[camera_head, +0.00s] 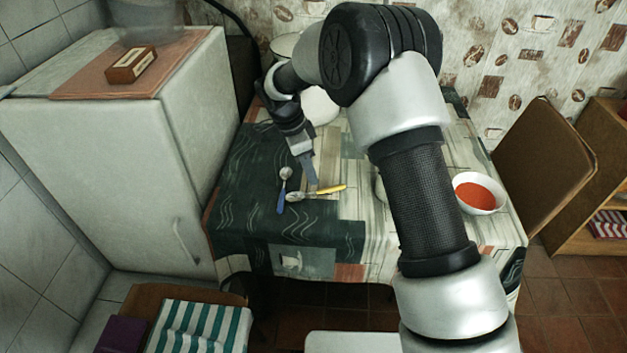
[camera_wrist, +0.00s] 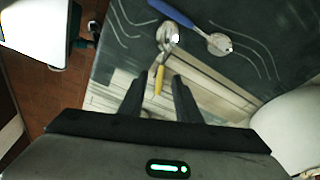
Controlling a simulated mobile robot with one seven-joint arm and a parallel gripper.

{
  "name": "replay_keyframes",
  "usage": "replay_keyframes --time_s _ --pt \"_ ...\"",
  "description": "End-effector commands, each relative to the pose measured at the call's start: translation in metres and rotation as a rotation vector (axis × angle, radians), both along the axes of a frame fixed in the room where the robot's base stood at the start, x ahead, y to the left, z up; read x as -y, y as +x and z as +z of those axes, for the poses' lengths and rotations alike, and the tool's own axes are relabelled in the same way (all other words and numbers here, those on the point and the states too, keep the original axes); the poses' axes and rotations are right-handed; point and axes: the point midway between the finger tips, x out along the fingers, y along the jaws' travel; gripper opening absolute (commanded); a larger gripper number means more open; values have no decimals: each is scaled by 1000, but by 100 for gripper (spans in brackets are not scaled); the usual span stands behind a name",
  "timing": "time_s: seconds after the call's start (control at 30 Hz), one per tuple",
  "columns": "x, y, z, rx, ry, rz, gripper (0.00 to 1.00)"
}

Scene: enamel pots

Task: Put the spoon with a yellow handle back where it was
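The spoon with a yellow handle (camera_head: 330,189) lies on the patterned tablecloth (camera_head: 345,240), its metal bowl to the left. In the wrist view its yellow handle (camera_wrist: 158,82) shows between the fingertips of my gripper (camera_wrist: 159,77), with a visible gap on each side. My gripper (camera_head: 310,183) is open and points down at the spoon from above. I cannot tell the exact height of the fingertips over the cloth. Part of the spoon is hidden behind the gripper in the head view.
A blue-handled spoon (camera_head: 282,192) lies just left, close to the yellow one's bowl; it also shows in the wrist view (camera_wrist: 195,20). A white bowl of red food (camera_head: 480,193) stands at the right. White dishware (camera_head: 320,106) stands behind the gripper. The front of the table is clear.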

Motion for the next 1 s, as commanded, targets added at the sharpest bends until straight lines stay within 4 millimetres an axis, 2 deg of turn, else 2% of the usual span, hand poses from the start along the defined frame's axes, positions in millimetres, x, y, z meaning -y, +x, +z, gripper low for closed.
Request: replay_keyframes --time_s 0.03,0.2,0.57,0.67,0.77,0.9,1.0 --pt "-3 0 13 4 0 1 30" --pt "-9 -2 39 5 2 0 30" --pt "-9 -4 59 7 4 15 30" --pt "6 -10 87 11 12 75 30" --pt "34 -28 133 19 22 193 30" --pt "81 -74 196 35 28 404 30" --pt "110 -115 230 57 25 554 30"
